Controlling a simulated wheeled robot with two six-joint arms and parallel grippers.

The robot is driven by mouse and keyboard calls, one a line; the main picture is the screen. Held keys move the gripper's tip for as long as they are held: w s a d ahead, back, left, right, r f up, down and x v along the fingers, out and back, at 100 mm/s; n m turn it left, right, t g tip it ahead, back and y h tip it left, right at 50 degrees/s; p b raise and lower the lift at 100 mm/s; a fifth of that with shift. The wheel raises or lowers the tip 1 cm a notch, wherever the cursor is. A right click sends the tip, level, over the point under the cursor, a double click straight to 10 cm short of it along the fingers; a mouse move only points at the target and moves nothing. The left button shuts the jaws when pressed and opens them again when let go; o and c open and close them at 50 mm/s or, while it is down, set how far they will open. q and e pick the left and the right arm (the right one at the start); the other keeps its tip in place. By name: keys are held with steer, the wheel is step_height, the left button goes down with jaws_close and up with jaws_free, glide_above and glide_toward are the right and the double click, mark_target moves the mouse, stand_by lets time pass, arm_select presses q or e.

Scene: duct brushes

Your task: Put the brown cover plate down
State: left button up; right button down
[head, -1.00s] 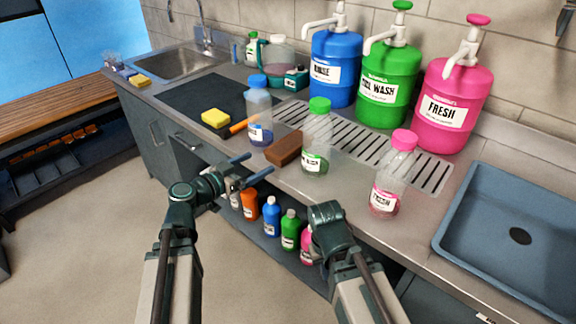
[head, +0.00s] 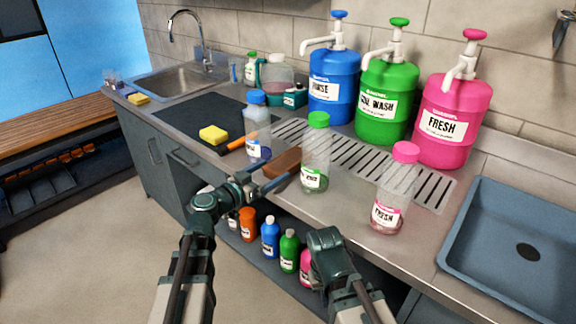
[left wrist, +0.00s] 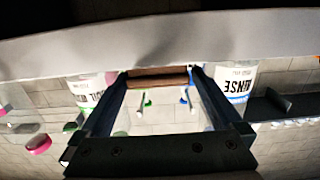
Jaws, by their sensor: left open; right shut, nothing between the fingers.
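The brown cover plate (head: 283,162) is a brown block resting on the steel counter between the blue-capped bottle and the green-capped bottle. My left gripper (head: 273,172) is open at the counter's front edge, with its fingertips close to the brown plate. In the left wrist view the brown plate (left wrist: 157,78) shows between the tips of the open fingers (left wrist: 158,80); I cannot tell whether they touch it. My right gripper (head: 326,243) is low in front of the counter, empty, its fingers mostly hidden.
The blue-capped bottle (head: 257,128) and green-capped bottle (head: 315,155) stand close on either side of the brown plate. A pink-capped bottle (head: 394,190) stands farther right. A yellow sponge (head: 213,135) lies on the dark mat (head: 185,115). Several bottles fill the shelf below.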

mark_target(283, 163)
arm_select(q)
steer(key=shift+x, duration=2.75)
steer(key=shift+s+r, duration=0.1)
steer(key=shift+r, duration=0.05)
steer(key=c, duration=1.5)
steer(key=shift+r, duration=0.1)
step_height(283, 163, up, 10)
steer(key=p, duration=1)
